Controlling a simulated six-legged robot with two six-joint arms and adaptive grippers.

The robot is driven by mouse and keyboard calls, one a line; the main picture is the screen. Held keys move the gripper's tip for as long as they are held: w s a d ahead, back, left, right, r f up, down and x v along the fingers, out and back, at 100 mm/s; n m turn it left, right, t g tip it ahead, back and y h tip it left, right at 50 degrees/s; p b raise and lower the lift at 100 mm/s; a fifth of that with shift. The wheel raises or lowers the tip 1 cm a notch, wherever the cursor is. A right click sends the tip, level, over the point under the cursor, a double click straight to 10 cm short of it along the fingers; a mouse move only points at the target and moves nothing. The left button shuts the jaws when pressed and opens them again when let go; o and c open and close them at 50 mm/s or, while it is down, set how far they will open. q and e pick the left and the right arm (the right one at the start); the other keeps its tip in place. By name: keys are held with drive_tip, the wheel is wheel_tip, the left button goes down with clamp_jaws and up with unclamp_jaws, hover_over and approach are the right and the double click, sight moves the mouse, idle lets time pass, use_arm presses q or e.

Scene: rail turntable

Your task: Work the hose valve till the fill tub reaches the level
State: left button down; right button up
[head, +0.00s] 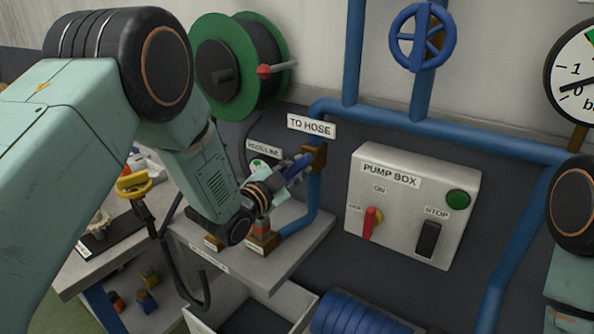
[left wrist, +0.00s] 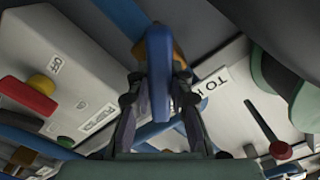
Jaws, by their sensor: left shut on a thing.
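The hose valve is a blue lever (head: 302,161) on a brass body (head: 318,157) in the blue pipe, just below the TO HOSE sign (head: 311,125). My left gripper (head: 293,170) is shut on this lever. In the left wrist view the blue lever (left wrist: 158,75) stands between the two fingers (left wrist: 158,100). A pale open-topped tub (head: 297,299) shows at the bottom of the head view, dark inside; I cannot tell its level or whether it is the fill tub. My right gripper is out of view.
The pump box (head: 400,225) with a red-yellow switch and green button is to the right. A green hose reel (head: 222,65), blue handwheel (head: 422,37) and pressure gauge (head: 577,75) are above. A grey bench (head: 300,240) lies below the valve. A black hose (head: 185,285) hangs near the tub.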

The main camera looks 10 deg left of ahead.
use_arm(q)
drive_tip(key=n, duration=0.5)
drive_tip(key=shift+n, duration=0.3)
idle(0.5)
drive_tip(key=c, duration=1.2)
unclamp_jaws()
drive_tip(key=shift+w+f, duration=0.1)
drive_tip(key=v, duration=1.2)
